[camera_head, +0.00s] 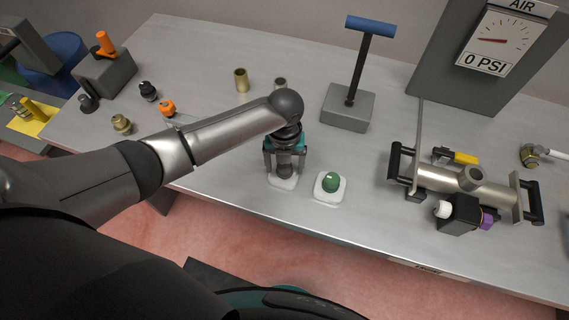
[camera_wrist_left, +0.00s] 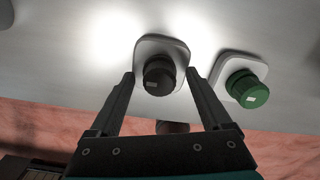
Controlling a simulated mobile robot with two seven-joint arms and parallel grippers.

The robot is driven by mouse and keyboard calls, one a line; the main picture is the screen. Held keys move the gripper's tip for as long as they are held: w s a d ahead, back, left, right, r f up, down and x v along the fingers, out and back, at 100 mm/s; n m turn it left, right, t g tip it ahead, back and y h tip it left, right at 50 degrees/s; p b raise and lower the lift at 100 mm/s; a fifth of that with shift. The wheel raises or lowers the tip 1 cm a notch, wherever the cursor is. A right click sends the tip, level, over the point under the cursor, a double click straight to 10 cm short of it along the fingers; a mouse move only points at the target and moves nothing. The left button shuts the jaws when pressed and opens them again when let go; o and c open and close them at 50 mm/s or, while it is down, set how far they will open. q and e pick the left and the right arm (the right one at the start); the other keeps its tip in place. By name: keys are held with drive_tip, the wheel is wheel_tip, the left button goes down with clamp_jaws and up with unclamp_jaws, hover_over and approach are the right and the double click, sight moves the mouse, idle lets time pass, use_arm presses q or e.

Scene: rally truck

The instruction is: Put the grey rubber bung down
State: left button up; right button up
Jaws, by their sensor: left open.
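The grey rubber bung (camera_head: 284,172) stands upright on a white pad (camera_head: 283,183) near the table's front edge. In the left wrist view the dark bung (camera_wrist_left: 158,76) sits on its pad (camera_wrist_left: 161,45) between the two fingertips, with a gap visible on each side. My left gripper (camera_head: 285,163) points down over the bung, open, with a finger on either side. My right gripper is in neither view.
A green bung (camera_head: 331,182) on its own white pad stands just right. A grey block with a blue T-handle (camera_head: 348,105) is behind. A metal valve assembly (camera_head: 465,188) lies further right. Brass and orange fittings (camera_head: 168,107) stand on the left.

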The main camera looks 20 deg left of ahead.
use_arm(q)
wheel_tip(320, 180, up, 12)
drive_tip(key=p, duration=0.1)
idle(0.6)
